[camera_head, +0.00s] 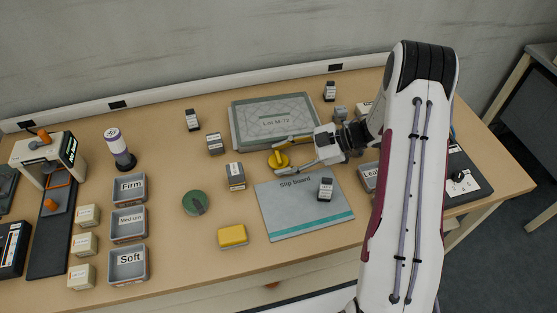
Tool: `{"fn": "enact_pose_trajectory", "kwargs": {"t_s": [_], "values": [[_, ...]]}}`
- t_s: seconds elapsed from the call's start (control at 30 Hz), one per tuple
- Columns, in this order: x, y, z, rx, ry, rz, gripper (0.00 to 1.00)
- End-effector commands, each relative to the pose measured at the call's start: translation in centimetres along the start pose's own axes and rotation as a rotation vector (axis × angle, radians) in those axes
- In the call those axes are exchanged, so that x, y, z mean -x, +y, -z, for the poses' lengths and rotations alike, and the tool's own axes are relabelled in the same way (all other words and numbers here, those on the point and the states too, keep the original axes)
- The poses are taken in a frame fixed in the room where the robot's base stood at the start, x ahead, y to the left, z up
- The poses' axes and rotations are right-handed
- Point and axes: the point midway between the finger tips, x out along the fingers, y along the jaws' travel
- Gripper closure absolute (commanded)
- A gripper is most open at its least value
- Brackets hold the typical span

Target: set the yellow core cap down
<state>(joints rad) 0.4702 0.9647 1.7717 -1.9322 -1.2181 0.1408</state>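The yellow core cap (278,161) is a small round yellow piece with a raised knob. It is between the grey Lot M-72 tray and the slip board, and it appears to rest on the wooden table. My gripper (279,157) reaches in from the right with its two fingers spread, one on the far side of the cap and one on the near side. The fingers look wider apart than the cap, so the gripper appears open around it. Whether a finger touches the cap cannot be made out.
The Lot M-72 tray (236,127) lies behind, the slip board (300,222) in front with a small dark block (325,189) on it. Another block (235,176) stands left of the cap. A green disc (194,202) and yellow sponge-like block (232,236) are nearer; bare table lies between.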

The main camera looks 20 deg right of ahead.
Motion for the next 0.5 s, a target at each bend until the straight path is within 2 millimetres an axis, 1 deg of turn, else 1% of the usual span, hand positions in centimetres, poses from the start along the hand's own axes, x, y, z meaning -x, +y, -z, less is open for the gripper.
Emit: {"fn": "enact_pose_trajectory", "kwargs": {"t_s": [0.03, 0.07, 0.23, 0.27, 0.5], "values": [[0.01, 0.01, 0.01, 0.0, 0.0, 0.0, 0.64], [0.01, 0.01, 0.01, 0.0, 0.0, 0.0, 0.71], [0.01, 0.01, 0.01, 0.0, 0.0, 0.0, 0.71], [0.01, 0.01, 0.01, 0.0, 0.0, 0.0, 0.73], [0.06, 0.04, 0.1, 0.001, 0.0, 0.0, 0.73]]}}
